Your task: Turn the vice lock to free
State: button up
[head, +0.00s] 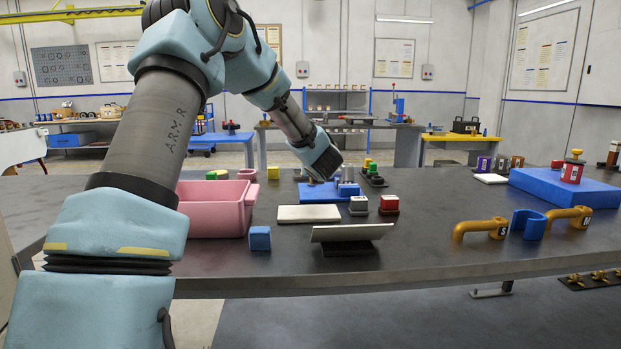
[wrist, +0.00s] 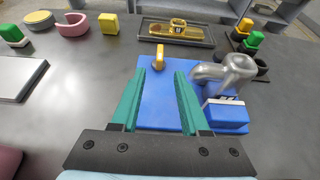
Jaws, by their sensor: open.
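A blue plate (head: 321,194) lies on the dark bench; it also shows in the wrist view (wrist: 165,122). A small yellow lever (wrist: 159,58) stands at the plate's far edge, and I take it to be the vice lock. I cannot read its setting. A grey metal part with a round top (wrist: 238,68) is at the plate's right, above a blue block (wrist: 226,114). My gripper (wrist: 161,75) is open and empty over the plate, its green fingers pointing toward the lever. The lever appears just beyond the fingertips, roughly centred between them. In the head view my wrist hides part of the plate.
A pink bin (head: 215,222) stands left of the plate. A dark tray (wrist: 208,43) with a gold part lies beyond the lever. Bare bench lies left of the plate.

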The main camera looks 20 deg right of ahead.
jog(key=p+x, duration=0.2)
jog(key=x, duration=0.7)
jog(key=shift+w+f, duration=0.25)
jog(key=shift+w, duration=0.1)
jog(key=shift+c, duration=0.3)
grip_shut()
